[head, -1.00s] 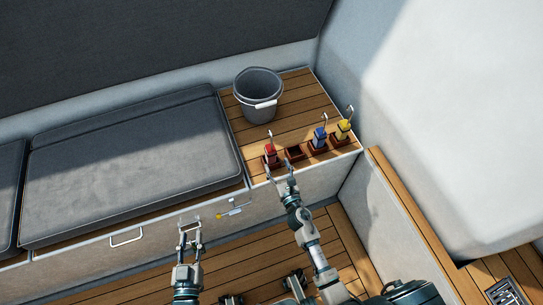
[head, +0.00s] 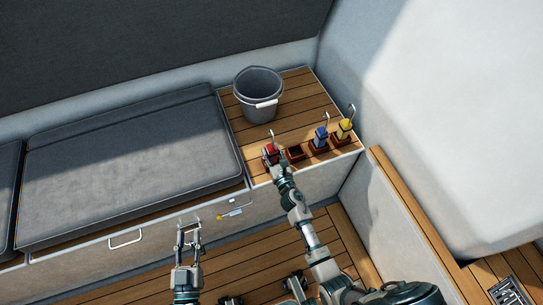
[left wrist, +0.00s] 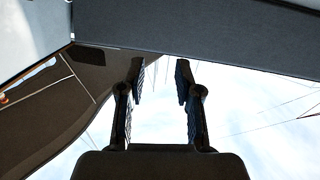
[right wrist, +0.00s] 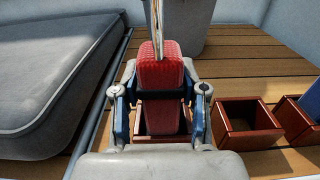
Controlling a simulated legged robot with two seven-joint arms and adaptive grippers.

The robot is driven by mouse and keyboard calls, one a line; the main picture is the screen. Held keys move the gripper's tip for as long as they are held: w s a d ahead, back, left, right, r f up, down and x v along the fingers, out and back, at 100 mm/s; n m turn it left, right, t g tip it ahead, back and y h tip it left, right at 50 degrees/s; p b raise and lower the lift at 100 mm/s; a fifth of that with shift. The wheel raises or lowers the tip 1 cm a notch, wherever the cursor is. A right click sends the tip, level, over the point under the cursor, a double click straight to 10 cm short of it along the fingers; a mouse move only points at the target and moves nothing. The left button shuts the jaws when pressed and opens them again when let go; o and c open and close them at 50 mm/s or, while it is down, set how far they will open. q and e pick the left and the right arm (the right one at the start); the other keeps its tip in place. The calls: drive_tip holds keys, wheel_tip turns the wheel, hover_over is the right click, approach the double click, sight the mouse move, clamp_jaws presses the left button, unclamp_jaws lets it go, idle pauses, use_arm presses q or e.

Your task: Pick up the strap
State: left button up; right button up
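A bundled red strap (right wrist: 160,90) with a dark band and a metal hook stands upright in a small brown wooden holder on the slatted bench top. It also shows in the head view (head: 269,152). My right gripper (right wrist: 160,75) has one finger on each side of the red strap; its fingers look spread, and contact is not clear. In the head view my right gripper (head: 279,160) partly covers the strap and holder. A blue strap (head: 321,132) and a yellow strap (head: 345,125) stand in holders to the right. My left gripper (head: 189,222) is open and empty in front of the bench.
An empty holder (right wrist: 246,124) stands just right of the red strap. A grey bucket (head: 257,98) stands behind the straps. A grey cushion (head: 130,165) lies to the left. A latch (head: 235,210) and a handle (head: 125,239) are on the bench front.

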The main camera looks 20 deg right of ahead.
drive_tip(key=shift+a, duration=0.15)
clamp_jaws()
drive_tip(key=shift+d+r, duration=0.15)
drive_tip(key=shift+d, duration=0.1)
